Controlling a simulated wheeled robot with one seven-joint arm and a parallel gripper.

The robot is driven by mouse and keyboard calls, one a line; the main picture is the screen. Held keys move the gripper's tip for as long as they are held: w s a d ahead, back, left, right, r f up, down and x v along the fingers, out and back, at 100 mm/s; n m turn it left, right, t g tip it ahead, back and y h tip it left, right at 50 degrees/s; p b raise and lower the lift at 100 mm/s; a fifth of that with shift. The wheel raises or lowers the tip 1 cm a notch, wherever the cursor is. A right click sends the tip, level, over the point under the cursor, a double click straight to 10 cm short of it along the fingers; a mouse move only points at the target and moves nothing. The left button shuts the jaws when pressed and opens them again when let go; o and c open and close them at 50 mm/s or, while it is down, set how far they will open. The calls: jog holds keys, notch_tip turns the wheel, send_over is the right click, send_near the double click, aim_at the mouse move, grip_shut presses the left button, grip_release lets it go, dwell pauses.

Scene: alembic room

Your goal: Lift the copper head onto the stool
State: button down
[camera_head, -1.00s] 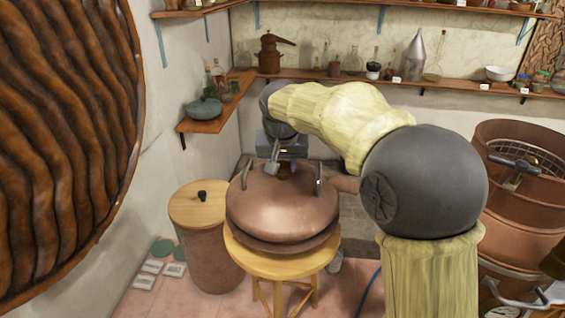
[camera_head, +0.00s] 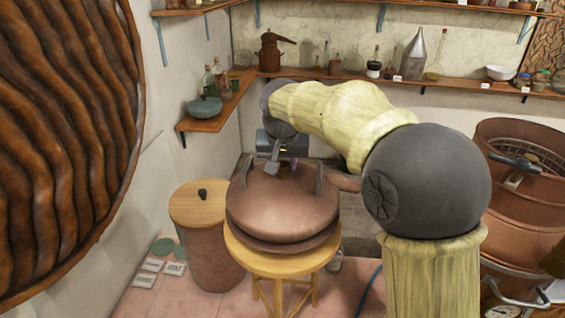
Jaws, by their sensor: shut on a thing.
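The copper head (camera_head: 282,208) is a wide, rounded copper vessel with two upright handles on its shoulders and a spout pointing right. It is over the round wooden stool (camera_head: 283,262) and looks to be resting on its top, roughly centred. My gripper (camera_head: 277,166) is at the top of the copper head, shut on it near the neck. The exact grip point is small and partly hidden by the gripper and my arm. The stool's legs show below, on the tiled floor.
A copper bin with a wooden lid (camera_head: 197,203) stands close left of the stool. A large open copper pot (camera_head: 521,160) is at the right. Wall shelves (camera_head: 400,78) with glass bottles run behind my arm. Small tiles or cards (camera_head: 151,265) lie on the floor at left.

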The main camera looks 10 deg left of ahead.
dwell(0.3)
jog(key=shift+f+b, duration=0.55)
jog(key=shift+f, duration=0.05)
jog(key=shift+r, duration=0.15)
dwell(0.9)
jog(key=shift+f+b, duration=0.3)
jog(key=shift+f, duration=0.55)
dwell(0.8)
jog(key=c, duration=0.9)
grip_release()
jog(key=shift+c, duration=0.2)
jog(key=shift+f, duration=0.25)
jog(key=b+v, duration=0.2)
jog(key=v, duration=1.5)
jog(key=shift+r, duration=0.35)
